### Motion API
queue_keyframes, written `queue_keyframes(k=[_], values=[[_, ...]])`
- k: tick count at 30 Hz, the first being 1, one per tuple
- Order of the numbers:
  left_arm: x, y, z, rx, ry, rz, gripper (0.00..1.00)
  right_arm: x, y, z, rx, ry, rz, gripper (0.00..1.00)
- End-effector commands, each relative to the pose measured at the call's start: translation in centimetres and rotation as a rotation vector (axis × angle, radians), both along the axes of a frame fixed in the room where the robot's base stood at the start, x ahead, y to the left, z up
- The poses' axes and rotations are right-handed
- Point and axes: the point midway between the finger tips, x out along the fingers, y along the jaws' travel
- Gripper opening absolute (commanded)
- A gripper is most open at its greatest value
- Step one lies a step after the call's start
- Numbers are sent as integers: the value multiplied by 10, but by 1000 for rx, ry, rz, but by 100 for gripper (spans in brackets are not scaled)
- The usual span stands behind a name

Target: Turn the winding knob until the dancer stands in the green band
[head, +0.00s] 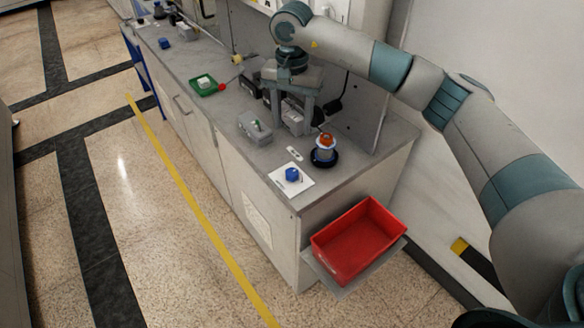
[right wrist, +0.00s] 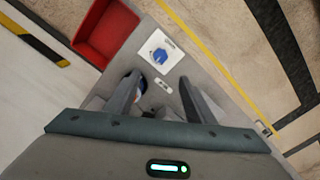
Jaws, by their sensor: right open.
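A blue knob (head: 292,174) sits on a white square plate (head: 303,185) near the front corner of the bench. The knob also shows in the right wrist view (right wrist: 159,56), beyond the fingertips. My right gripper (head: 292,122) points down over the bench, behind the knob, with its fingers apart and nothing seen between them. In the right wrist view its two fingers (right wrist: 159,80) are spread, and the knob is not between them. I cannot make out a dancer or a green band in either view. My left gripper is not in view.
A grey box (head: 254,127) and a green tray (head: 207,87) lie farther along the bench. A red bin (head: 357,242) hangs at the bench end.

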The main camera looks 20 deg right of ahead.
Motion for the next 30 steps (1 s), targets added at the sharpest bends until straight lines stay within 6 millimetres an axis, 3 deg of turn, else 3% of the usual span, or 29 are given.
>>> queue_keyframes(k=[11,17,30], values=[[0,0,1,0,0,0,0,-1,1,-2,3,2,0,49],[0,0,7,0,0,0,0,-1,1,-13,4,5,-1,49],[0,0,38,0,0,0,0,-2,2,-81,5,8,-1,49]])
